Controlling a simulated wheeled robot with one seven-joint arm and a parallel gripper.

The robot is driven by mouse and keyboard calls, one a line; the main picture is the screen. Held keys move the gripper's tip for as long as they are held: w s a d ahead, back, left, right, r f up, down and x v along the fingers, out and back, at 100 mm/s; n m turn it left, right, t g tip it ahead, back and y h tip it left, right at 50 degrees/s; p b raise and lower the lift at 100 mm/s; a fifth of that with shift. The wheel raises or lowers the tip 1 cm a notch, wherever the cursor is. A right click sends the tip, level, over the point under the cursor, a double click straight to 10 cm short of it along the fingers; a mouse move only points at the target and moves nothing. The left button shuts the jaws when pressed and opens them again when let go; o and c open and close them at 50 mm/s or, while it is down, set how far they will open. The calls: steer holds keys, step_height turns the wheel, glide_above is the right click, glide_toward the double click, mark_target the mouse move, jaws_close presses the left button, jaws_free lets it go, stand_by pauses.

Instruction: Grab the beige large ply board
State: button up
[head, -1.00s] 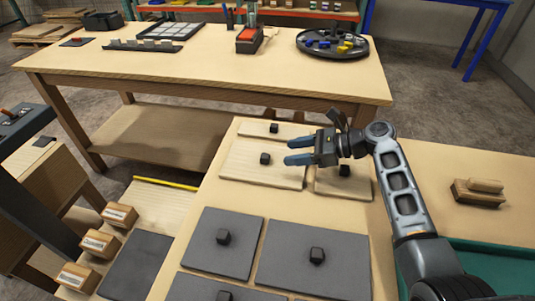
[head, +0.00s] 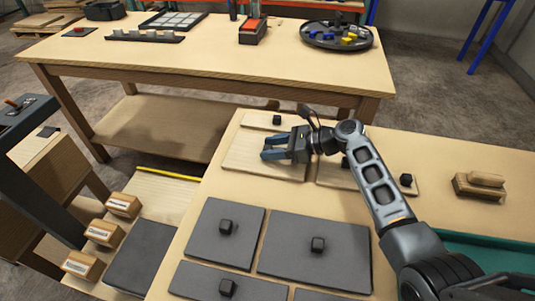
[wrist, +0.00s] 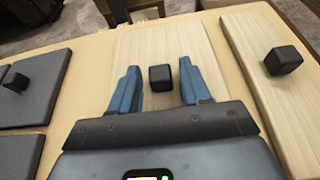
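The beige large ply board (head: 240,160) lies flat on the near table, left of the other beige pieces. My gripper (head: 272,147) is low over it, fingers pointing left, and hides its black knob in the head view. In the wrist view the board (wrist: 137,48) lies below my gripper (wrist: 159,72). Its black knob (wrist: 160,78) stands between the two blue fingers, with a gap on each side. The gripper is open and holds nothing.
A smaller beige board (head: 258,121) lies behind, and another beige board (head: 330,174) lies to the right, partly under my arm. Several dark grey boards with knobs (head: 310,248) lie nearer. A wooden block (head: 480,187) is at the right.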

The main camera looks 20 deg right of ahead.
jaws_close()
steer(key=shift+r, duration=0.1)
stand_by(0.4)
